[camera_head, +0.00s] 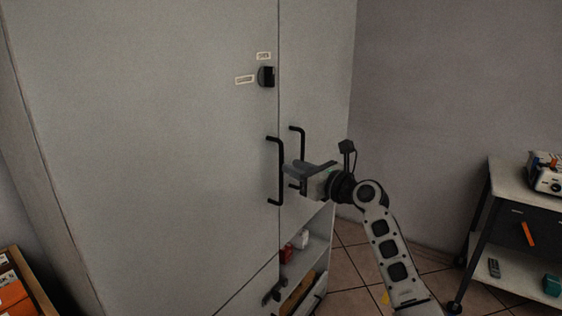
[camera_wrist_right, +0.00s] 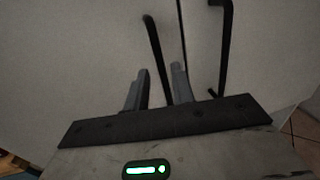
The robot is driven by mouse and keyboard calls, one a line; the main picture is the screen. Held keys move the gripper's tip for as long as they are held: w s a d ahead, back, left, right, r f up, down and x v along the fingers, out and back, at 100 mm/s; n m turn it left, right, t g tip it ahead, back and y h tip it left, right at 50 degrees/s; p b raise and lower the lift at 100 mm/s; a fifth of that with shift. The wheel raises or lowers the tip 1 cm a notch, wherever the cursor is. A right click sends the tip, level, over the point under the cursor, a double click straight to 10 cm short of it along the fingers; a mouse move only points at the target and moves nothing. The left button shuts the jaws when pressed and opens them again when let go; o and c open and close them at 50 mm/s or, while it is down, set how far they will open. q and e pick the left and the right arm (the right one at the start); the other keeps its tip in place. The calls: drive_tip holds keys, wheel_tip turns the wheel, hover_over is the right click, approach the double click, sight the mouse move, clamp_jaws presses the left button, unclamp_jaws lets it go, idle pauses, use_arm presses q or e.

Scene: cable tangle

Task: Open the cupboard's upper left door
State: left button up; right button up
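The cupboard's upper left door (camera_head: 150,130) fills the left of the head view and looks closed. Its black bar handle (camera_head: 281,172) is upright beside the door seam; it also shows in the wrist view (camera_wrist_right: 154,45). A black knob (camera_head: 266,77) with two small labels sits above it. The narrower right door has its own handle (camera_head: 303,140), also in the wrist view (camera_wrist_right: 227,45). My right gripper (camera_head: 300,168) is in front of the doors near both handles. In the wrist view its fingers (camera_wrist_right: 158,85) are apart, with the left door's handle appearing between them; contact cannot be told. My left gripper is not visible.
Below the right door is an open shelf with a red item (camera_head: 286,254). Another black knob (camera_head: 273,292) sits low on the cupboard. A wheeled cart (camera_head: 508,209) stands at the right. A wooden box (camera_head: 36,284) is at the lower left. Tiled floor (camera_head: 350,262) lies between cupboard and cart.

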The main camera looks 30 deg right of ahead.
drive_tip(key=shift+w+a, duration=0.2)
drive_tip(key=shift+w, duration=0.7)
drive_tip(key=shift+w+a, duration=0.15)
drive_tip(key=shift+w, duration=0.8)
drive_tip(key=shift+w+a, duration=0.2)
drive_tip(key=shift+w, duration=0.7)
clamp_jaws()
